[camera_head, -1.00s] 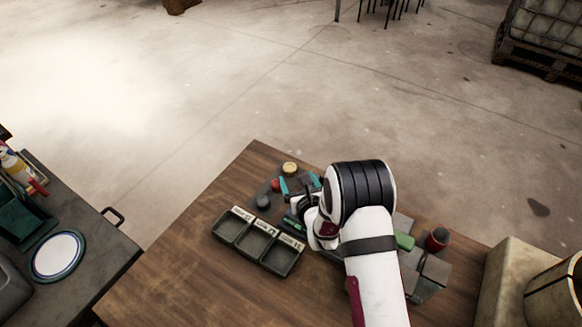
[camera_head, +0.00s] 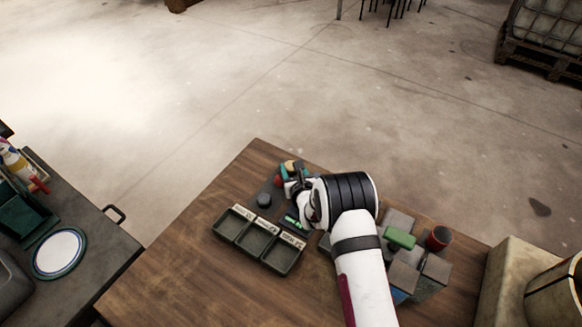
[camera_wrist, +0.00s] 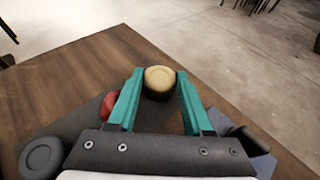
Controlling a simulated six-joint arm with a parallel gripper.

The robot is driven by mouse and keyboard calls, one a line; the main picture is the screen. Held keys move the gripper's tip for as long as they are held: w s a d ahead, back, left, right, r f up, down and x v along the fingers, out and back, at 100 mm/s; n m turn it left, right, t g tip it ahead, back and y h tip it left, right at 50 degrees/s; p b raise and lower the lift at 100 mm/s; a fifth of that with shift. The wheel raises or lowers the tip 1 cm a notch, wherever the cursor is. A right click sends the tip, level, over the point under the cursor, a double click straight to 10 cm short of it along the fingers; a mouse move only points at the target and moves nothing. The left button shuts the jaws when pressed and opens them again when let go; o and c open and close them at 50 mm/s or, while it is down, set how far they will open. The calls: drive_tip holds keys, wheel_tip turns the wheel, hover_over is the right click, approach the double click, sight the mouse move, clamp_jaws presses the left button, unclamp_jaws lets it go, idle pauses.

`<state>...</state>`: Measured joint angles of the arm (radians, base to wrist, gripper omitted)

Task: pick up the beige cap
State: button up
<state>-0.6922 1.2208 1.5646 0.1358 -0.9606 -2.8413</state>
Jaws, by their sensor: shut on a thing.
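The beige cap (camera_wrist: 160,80) sits between the two teal fingertips of my gripper (camera_wrist: 158,86) in the wrist view, near the far edge of the wooden table. My gripper is shut on it. In the head view my gripper (camera_head: 290,170) is at the table's far corner, and the cap (camera_head: 289,164) shows only in small part between the fingers. I cannot tell whether the cap still touches the surface under it.
A red cap (camera_wrist: 109,105) lies just left of my gripper, and a dark grey cap (camera_wrist: 41,158) lies nearer. A tray with three compartments (camera_head: 259,240) stands on the wooden table (camera_head: 170,270). Grey blocks, a green piece (camera_head: 400,238) and a red-topped cylinder (camera_head: 438,239) stand at the right.

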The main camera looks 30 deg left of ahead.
drive_tip(key=shift+f, duration=0.1)
clamp_jaws()
